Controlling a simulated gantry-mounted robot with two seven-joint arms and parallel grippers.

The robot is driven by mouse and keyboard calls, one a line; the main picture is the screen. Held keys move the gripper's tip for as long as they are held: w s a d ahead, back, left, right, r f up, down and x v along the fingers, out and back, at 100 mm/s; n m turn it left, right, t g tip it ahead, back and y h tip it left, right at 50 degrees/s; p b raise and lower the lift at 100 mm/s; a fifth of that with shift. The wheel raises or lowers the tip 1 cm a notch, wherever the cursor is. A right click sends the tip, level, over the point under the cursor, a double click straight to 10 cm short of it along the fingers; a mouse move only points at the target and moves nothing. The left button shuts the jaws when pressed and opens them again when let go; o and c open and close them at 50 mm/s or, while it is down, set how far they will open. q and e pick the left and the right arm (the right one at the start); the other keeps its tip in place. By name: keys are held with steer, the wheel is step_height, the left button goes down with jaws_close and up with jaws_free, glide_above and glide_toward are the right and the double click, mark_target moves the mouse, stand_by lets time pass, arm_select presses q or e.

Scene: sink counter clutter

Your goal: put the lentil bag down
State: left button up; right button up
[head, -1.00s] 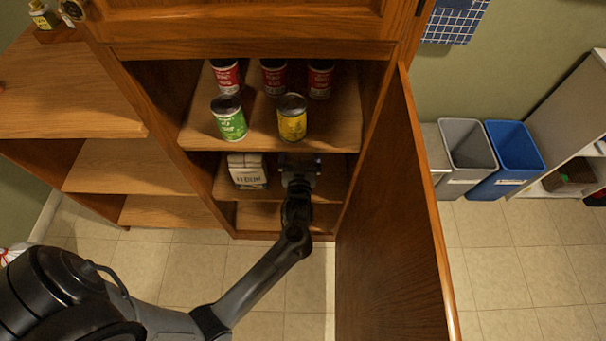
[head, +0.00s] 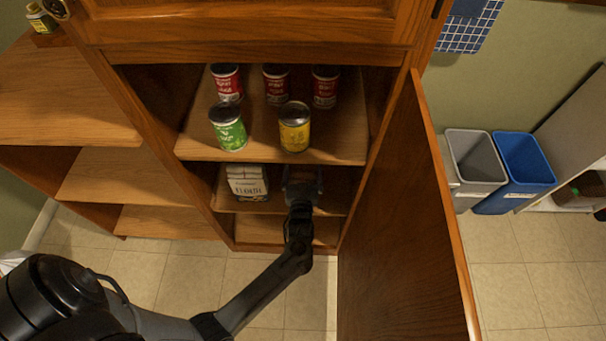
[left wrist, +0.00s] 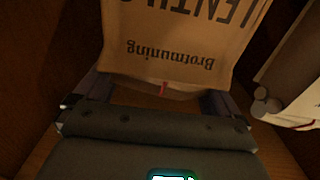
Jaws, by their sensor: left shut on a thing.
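The lentil bag (left wrist: 180,45) is a tan paper bag with dark print, upside down in the left wrist view. My left gripper (left wrist: 150,95) is shut on it, with a finger on each side of the bag's near end. In the head view my left gripper (head: 302,178) reaches into the cabinet's lower compartment, right of the white flour bag (head: 247,183). The lentil bag is mostly hidden there by my gripper and the shelf above. I cannot tell whether its base touches the shelf. My right gripper is not in view.
Several cans, including a green can (head: 228,126) and a yellow can (head: 294,127), stand on the shelf above (head: 330,147). The open cabinet door (head: 400,225) stands to the right of my arm. The flour bag also shows close on the right in the left wrist view (left wrist: 295,65).

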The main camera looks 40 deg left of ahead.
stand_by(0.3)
arm_select(q)
steer(key=shift+f, duration=0.2)
steer(key=o, duration=1.5)
steer(key=shift+o, duration=0.2)
steer(key=shift+r, duration=0.2)
steer(key=shift+s+d, duration=0.15)
steer(key=p+v, duration=0.1)
steer(key=v, duration=0.3)
steer(key=shift+f, duration=0.15)
steer(key=shift+w+a, duration=0.25)
steer(key=shift+w, duration=0.05)
steer(key=shift+s, duration=0.1)
